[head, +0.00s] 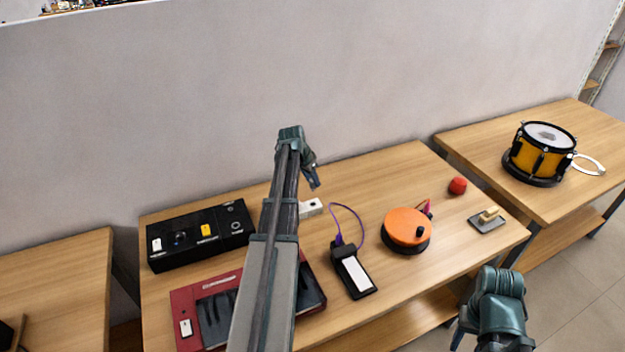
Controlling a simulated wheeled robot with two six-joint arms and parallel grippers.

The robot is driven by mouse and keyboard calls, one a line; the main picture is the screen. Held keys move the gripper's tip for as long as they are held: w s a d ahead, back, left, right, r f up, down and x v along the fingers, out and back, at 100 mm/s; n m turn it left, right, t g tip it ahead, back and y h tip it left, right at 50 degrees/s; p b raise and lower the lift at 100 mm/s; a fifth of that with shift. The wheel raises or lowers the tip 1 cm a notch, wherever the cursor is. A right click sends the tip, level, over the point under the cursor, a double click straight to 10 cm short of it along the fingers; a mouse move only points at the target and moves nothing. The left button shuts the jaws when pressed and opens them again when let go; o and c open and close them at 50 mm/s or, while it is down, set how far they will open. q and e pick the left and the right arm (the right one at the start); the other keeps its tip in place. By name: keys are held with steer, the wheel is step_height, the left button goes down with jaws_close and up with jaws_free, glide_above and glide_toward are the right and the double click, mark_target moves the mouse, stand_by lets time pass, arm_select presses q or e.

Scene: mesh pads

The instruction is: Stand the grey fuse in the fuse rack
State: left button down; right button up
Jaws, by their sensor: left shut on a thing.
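A long black box (190,241) with a white piece, a yellow piece and small round fittings on its top stands at the back left of the table; it looks like the fuse rack. My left gripper (314,182) points down above the back of the table, to the right of the black box and over a small white block (312,207). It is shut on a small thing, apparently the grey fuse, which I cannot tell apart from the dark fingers. My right gripper (460,336) is low at the bottom right, off the table's front edge and partly cut off.
A red-framed case (186,302) lies front left, partly behind my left arm. A black device (352,272) with a purple cable, an orange drum (407,227), a red knob (458,186) and a grey pad (487,222) stand to the right. A yellow drum (540,155) is on another table (590,124).

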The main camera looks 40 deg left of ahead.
arm_select(q)
steer(key=shift+f+b, duration=2.75)
steer(key=shift+f, duration=0.1)
steer(key=shift+f+b, duration=1.45)
steer(key=c, duration=0.5)
jaws_free()
steer(key=p+v, duration=1.2)
steer(key=v, duration=0.2)
steer(key=shift+f+p, duration=0.1)
steer(key=shift+p, duration=0.3)
